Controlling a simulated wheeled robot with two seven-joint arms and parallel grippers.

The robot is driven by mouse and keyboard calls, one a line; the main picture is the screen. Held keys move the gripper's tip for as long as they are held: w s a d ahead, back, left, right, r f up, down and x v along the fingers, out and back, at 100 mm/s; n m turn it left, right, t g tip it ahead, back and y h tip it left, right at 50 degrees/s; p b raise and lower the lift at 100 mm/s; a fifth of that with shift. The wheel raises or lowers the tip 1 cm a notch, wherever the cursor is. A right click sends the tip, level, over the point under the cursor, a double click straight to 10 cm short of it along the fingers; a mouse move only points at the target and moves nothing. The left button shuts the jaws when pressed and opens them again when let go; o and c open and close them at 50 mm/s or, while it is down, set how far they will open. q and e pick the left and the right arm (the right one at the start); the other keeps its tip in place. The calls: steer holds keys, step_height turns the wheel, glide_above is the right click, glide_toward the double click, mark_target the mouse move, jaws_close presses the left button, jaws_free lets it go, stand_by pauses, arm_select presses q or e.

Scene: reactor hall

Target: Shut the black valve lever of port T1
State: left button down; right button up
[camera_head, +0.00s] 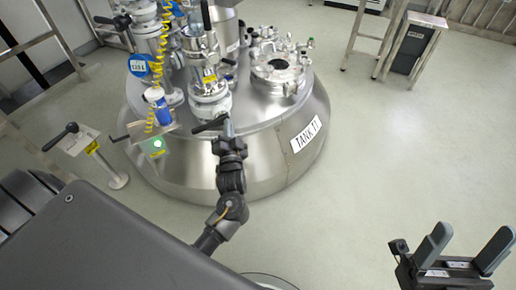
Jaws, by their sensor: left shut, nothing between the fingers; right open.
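The steel tank (290,165), labelled TANK T1, stands in the middle. A black lever (207,125) sits at the foot of the steel valve column (209,85) on its top. My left gripper (228,125) is shut at the right end of this lever, with nothing between its fingers; I cannot tell whether it touches the lever. A yellow tag (210,76) on the column is too small to read, so I cannot confirm which port is T1. My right gripper (434,246) is open and empty at the lower right, away from the tank.
Another black lever (65,133) is on a stand at the left. The floor at the right is clear.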

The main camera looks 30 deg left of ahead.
arm_select(q)
steer(key=s+d+r+m+t+h, duration=0.1)
steer(key=s+d+r+h, duration=0.1)
steer(key=d+h, duration=0.4)
steer(key=s+d+r+t+h, duration=0.1)
steer(key=s+d+h, duration=0.4)
steer(key=d, duration=0.3)
steer(key=shift+r+m+h+b, duration=0.35)
steer(key=shift+m+h, duration=0.05)
steer(key=shift+h, duration=0.2)
